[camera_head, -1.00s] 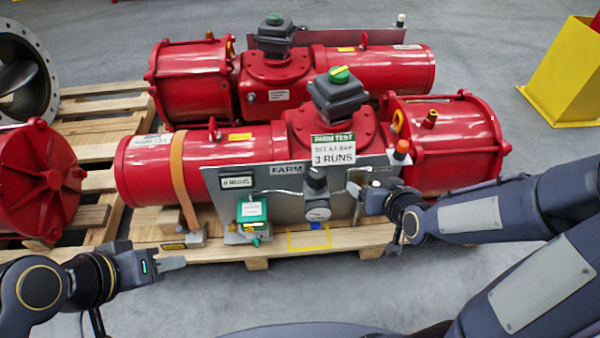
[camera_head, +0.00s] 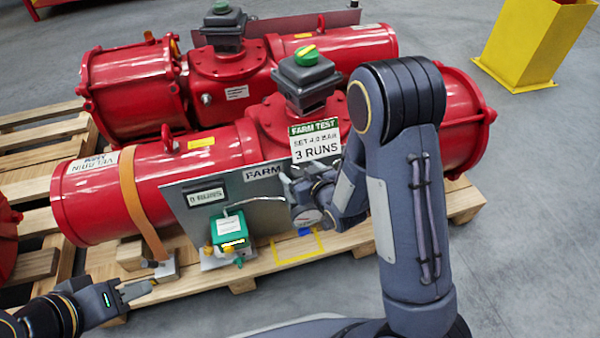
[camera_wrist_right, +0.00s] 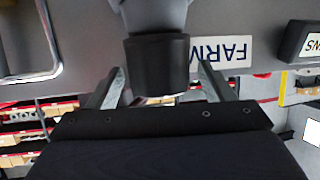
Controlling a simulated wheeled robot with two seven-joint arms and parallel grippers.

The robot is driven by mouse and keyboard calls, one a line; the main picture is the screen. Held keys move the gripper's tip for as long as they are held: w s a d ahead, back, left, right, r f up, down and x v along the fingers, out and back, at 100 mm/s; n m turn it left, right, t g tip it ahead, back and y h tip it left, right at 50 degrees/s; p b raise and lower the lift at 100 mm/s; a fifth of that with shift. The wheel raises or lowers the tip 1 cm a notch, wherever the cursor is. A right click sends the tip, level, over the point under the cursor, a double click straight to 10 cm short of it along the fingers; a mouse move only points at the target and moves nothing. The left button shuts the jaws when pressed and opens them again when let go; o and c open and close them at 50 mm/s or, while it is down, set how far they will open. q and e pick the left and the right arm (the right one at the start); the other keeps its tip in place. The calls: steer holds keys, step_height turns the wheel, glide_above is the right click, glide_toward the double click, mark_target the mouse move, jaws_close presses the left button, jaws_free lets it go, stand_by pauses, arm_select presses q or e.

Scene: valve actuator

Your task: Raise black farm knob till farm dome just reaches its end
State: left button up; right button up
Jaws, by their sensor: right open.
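The black farm knob (camera_wrist_right: 157,65) stands between the two fingers of my right gripper (camera_wrist_right: 160,82) in the right wrist view, with space visible on both sides. In the head view my right gripper (camera_head: 290,186) is open at the FARM panel and hides the knob. The round gauge (camera_head: 304,218) is partly covered by my right gripper. My left gripper (camera_head: 137,288) is low at the left, away from the panel; its finger gap is unclear.
A green device (camera_head: 231,230) stands on the pallet below. A second red actuator (camera_head: 130,90) lies behind. My right forearm covers part of the front actuator.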

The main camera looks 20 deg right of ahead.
steer(key=shift+w, duration=0.25)
